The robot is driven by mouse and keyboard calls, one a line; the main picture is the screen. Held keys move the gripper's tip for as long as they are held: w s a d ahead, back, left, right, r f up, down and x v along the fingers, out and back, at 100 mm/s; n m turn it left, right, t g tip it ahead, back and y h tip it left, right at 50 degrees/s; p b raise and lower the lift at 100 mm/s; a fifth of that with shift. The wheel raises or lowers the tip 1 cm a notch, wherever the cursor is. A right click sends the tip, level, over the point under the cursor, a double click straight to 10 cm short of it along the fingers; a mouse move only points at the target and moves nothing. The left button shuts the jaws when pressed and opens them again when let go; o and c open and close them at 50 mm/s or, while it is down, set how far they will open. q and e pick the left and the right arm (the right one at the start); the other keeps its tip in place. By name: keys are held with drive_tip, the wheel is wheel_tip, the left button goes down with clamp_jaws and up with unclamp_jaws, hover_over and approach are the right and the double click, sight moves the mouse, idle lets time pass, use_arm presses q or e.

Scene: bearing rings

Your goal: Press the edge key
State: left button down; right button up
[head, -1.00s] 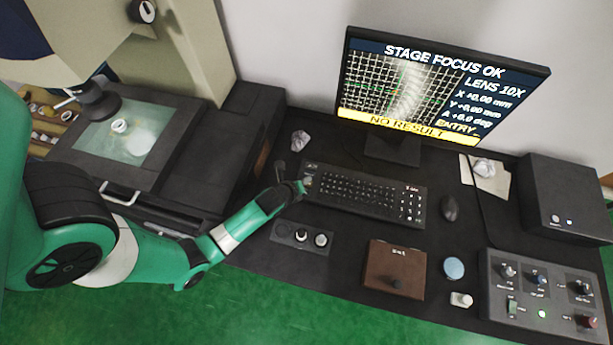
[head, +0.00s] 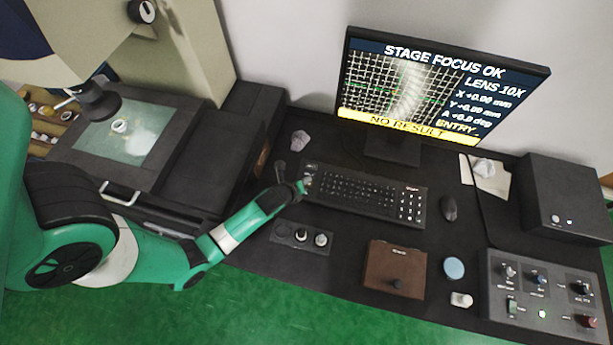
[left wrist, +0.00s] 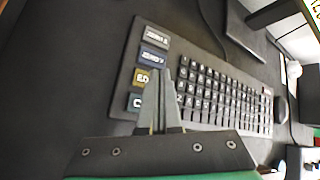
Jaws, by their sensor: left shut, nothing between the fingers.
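The keyboard (head: 365,192) lies on the dark desk below the monitor. In the left wrist view, a column of larger keys runs along its left end: a grey key (left wrist: 156,37), a blue key (left wrist: 153,58), a yellow key (left wrist: 141,80) whose visible letters read "ED", and a teal key (left wrist: 135,101). My left gripper (head: 300,187) is shut and empty at the keyboard's left end. In the left wrist view its fingertips (left wrist: 161,74) appear just right of the yellow key, partly covering it. I cannot tell whether they touch it. My right gripper is not in view.
The monitor (head: 430,85) reads "STAGE FOCUS OK", "NO RESULT" and "ENTRY". A small knob panel (head: 302,238) lies in front of the keyboard, a brown box (head: 395,269) to its right. A mouse (head: 449,208) and a control box (head: 543,290) are farther right.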

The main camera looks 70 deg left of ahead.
use_arm(q)
drive_tip(key=shift+f, duration=0.1)
idle(0.6)
drive_tip(key=shift+f, duration=0.35)
drive_tip(key=shift+f+b, duration=0.35)
idle(0.4)
drive_tip(key=shift+r+p, duration=0.8)
drive_tip(key=shift+p, duration=0.1)
drive_tip(key=shift+r, duration=0.1)
wheel_tip(320, 180, up, 5)
drive_tip(key=p, duration=0.5)
drive_tip(key=shift+p, duration=0.3)
